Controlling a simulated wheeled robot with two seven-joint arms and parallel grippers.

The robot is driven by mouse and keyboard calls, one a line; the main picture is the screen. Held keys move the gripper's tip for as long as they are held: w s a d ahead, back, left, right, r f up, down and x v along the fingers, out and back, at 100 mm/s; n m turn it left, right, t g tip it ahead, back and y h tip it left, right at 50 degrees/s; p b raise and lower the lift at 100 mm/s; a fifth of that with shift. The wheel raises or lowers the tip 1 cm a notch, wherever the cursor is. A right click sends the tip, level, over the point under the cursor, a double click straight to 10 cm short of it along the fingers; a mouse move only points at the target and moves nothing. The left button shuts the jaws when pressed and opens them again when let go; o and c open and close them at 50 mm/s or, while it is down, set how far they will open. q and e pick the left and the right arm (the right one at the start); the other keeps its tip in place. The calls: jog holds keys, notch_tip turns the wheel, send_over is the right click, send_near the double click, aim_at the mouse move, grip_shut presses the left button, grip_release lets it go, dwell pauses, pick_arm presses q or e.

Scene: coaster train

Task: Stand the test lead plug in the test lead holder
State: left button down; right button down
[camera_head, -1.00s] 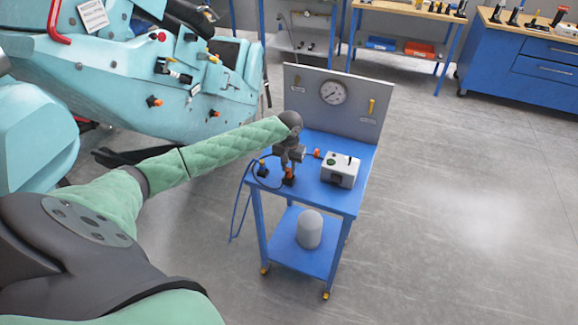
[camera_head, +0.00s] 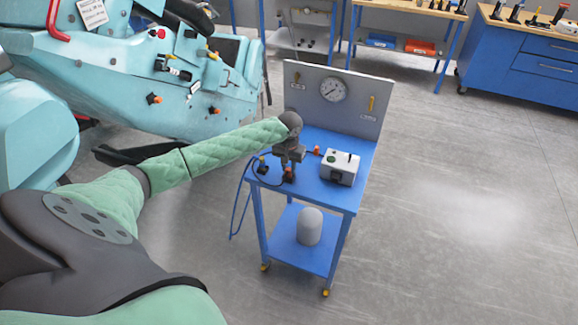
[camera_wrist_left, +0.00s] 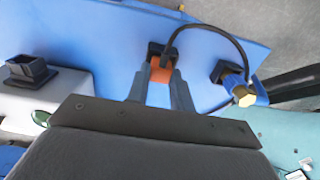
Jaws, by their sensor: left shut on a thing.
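My left gripper (camera_head: 288,167) points down over the front of the blue cart top. In the left wrist view its fingers (camera_wrist_left: 160,88) are shut on the orange body of the test lead plug (camera_wrist_left: 160,72). A black square piece (camera_wrist_left: 153,48), seemingly the test lead holder, shows at the plug's far end. I cannot tell how deep the plug sits in it. A black cable (camera_wrist_left: 218,34) curves away from there. My right gripper is not in view.
A grey box (camera_head: 340,168) with a black socket (camera_wrist_left: 30,70) stands right of the gripper. A gauge panel (camera_head: 358,105) rises behind. The cart's lower shelf holds a grey domed cylinder (camera_head: 310,228).

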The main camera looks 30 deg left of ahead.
pick_arm(q)
jog(key=shift+f, duration=0.2)
jog(key=c, duration=1.1)
grip_release()
jog(key=shift+c, duration=0.2)
